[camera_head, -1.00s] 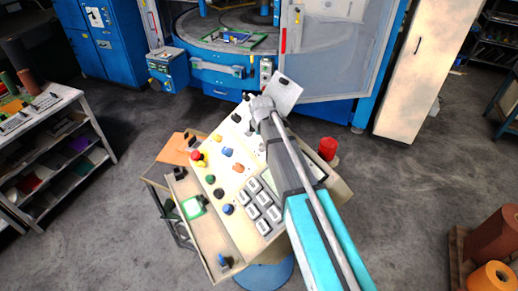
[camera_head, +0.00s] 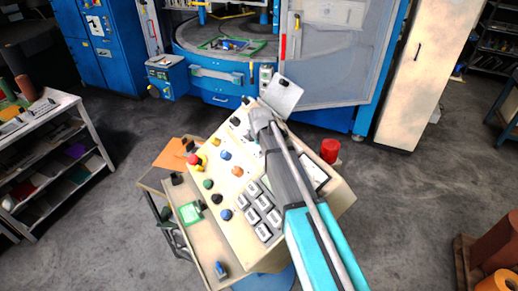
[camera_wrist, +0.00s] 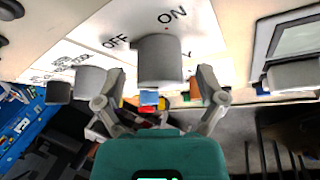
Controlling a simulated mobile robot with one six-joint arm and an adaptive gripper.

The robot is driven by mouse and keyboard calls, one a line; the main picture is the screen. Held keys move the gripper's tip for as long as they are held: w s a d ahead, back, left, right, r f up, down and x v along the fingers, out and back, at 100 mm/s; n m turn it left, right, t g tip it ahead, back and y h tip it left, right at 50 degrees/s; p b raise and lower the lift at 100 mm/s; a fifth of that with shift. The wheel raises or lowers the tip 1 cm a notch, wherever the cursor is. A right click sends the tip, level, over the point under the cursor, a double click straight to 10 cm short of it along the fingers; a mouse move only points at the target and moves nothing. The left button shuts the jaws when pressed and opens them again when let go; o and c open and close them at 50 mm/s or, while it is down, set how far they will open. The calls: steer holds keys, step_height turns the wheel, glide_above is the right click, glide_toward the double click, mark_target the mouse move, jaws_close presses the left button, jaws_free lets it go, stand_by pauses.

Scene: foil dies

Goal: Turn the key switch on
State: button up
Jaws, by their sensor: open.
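In the wrist view, a grey cylindrical switch (camera_wrist: 158,60) stands out from a white label plate (camera_wrist: 200,25) printed OFF and ON. A small blue piece (camera_wrist: 149,97) shows at the cylinder's end; I cannot tell if it is the key. My gripper (camera_wrist: 158,92) is open, one finger on each side of the cylinder's end, with gaps visible on both sides. In the head view my gripper (camera_head: 259,112) is over the upper part of the sloped control console (camera_head: 222,238), and my arm hides the switch there.
Another grey cylinder (camera_wrist: 90,82) and a black knob (camera_wrist: 59,93) are close on the left. A framed screen (camera_wrist: 290,40) is on the right. The console carries several coloured buttons, grey keys (camera_head: 262,202) and a red button (camera_head: 329,150). A blue machine (camera_head: 215,78) stands behind.

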steer(key=c, duration=1.1)
steer(key=shift+c, duration=0.2)
steer(key=shift+s+m, duration=0.1)
steer(key=shift+m, duration=0.3)
steer(key=m+t+b, duration=0.1)
steer(key=m+t, duration=0.1)
steer(key=m, duration=0.1)
steer(key=shift+s+f+b, duration=0.15)
steer(key=shift+f+b, duration=0.05)
steer(key=shift+b, duration=0.15)
steer(key=m+t+h+b, duration=0.1)
steer(key=m+t+b, duration=0.1)
steer(key=m, duration=0.2)
steer(key=m+t+b, duration=0.1)
steer(key=m, duration=0.1)
steer(key=m+t+h+b, duration=0.1)
steer(key=m, duration=0.1)
steer(key=shift+a+f+m+h, duration=0.1)
steer(key=shift+m+h, duration=0.2)
steer(key=shift+m, duration=0.1)
steer(key=shift+m+t+h+b, duration=0.5)
steer(key=shift+m+h+b, duration=0.65)
steer(key=shift+m, duration=1.15)
